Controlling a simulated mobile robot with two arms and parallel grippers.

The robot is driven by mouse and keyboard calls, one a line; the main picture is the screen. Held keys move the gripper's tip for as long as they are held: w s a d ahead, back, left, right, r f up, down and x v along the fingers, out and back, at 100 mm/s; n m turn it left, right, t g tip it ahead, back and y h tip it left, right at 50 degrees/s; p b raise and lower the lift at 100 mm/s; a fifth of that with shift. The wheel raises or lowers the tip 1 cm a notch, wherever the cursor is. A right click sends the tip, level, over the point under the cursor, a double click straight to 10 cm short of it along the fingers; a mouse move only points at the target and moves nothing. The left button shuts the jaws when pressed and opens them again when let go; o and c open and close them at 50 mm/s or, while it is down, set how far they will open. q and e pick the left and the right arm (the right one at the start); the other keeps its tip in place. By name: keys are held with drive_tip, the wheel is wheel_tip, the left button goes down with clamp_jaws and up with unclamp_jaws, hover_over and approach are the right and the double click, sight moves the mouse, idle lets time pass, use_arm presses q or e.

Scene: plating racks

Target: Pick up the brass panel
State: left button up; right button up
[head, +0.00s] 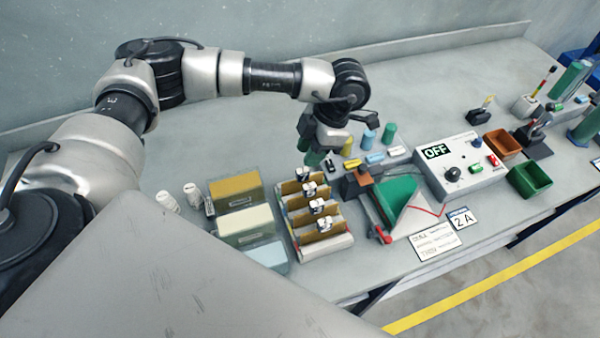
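A light rack (338,244) stands near the middle of the bench. Several upright brass-brown panels stand in it in a row, each with a white-and-black clip on top; the front panel (325,228) shows best. I cannot tell from here whether all of them are brass. My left gripper (326,150) points down beyond the rack's far end, above the bench and apart from the panels. Its fingers are small and dark against the things behind, so whether it is open or shut does not show. My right gripper is out of view.
Ochre (236,188) and cream (245,226) boxes stand left of the rack. Right of it are a green wedge-shaped piece (397,192), a control box (462,165) reading OFF, and brown (502,143) and green (531,180) bins. Small bottles and blocks crowd beneath my gripper.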

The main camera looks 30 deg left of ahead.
sight(304, 169)
use_arm(q)
drive_tip(key=shift+s+f+p, duration=0.35)
drive_tip(key=shift+s+f, duration=0.4)
drive_tip(key=shift+f, duration=0.25)
drive_tip(key=p+x, duration=0.2)
drive_tip(key=x, duration=0.2)
drive_tip(key=shift+w+f, duration=0.15)
drive_tip(key=shift+f, duration=0.55)
drive_tip(key=shift+c, duration=0.2)
drive_tip(key=c, duration=0.5)
clamp_jaws()
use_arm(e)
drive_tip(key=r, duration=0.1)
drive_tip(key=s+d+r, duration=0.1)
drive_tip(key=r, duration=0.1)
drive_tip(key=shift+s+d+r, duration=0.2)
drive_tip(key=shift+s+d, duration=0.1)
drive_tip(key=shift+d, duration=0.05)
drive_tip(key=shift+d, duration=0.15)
